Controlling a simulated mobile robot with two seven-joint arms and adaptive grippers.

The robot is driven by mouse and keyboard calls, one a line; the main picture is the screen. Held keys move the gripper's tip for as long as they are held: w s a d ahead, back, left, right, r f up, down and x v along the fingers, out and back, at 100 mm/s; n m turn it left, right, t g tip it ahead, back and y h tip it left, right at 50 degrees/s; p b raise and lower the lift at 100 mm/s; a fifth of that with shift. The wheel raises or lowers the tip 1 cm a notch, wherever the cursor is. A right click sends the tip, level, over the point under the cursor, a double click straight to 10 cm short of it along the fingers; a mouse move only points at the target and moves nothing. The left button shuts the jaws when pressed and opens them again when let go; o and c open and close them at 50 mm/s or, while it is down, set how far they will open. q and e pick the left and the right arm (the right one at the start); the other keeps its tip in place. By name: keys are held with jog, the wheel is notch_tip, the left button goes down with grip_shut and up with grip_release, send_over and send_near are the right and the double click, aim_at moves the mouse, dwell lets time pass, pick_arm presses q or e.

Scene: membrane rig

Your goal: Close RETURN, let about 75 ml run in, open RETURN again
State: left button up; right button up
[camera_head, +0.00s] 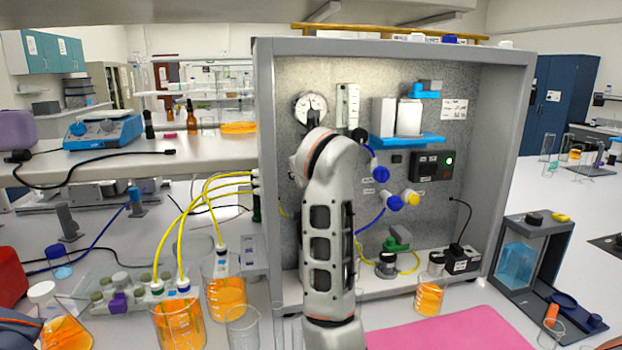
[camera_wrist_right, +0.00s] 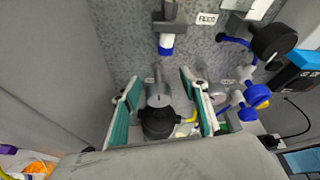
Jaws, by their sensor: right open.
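The membrane rig is a grey open-fronted cabinet (camera_head: 490,150) with a speckled back panel. A round gauge (camera_head: 311,107), blue valve handles (camera_head: 381,174) and a yellow handle (camera_head: 411,198) are on the panel. My right arm reaches into the rig and hides part of the panel. In the right wrist view, my right gripper (camera_wrist_right: 165,113) is open, its teal-lined fingers on either side of a round black knob (camera_wrist_right: 160,124). I cannot tell whether they touch it. A label there seems to read FEED; no RETURN label is readable. My left gripper is out of view.
Yellow tubes run from the rig's left side to beakers of orange liquid (camera_head: 225,300). An empty beaker (camera_head: 242,332) stands in front. A small beaker with orange liquid (camera_head: 430,297) stands at the rig's front edge, near a pink mat (camera_head: 455,333). A dark stand (camera_head: 535,250) is right.

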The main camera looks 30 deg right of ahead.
notch_tip(320, 180, up, 8)
jog(key=shift+f, duration=0.1)
jog(key=shift+f, duration=0.1)
dwell(0.6)
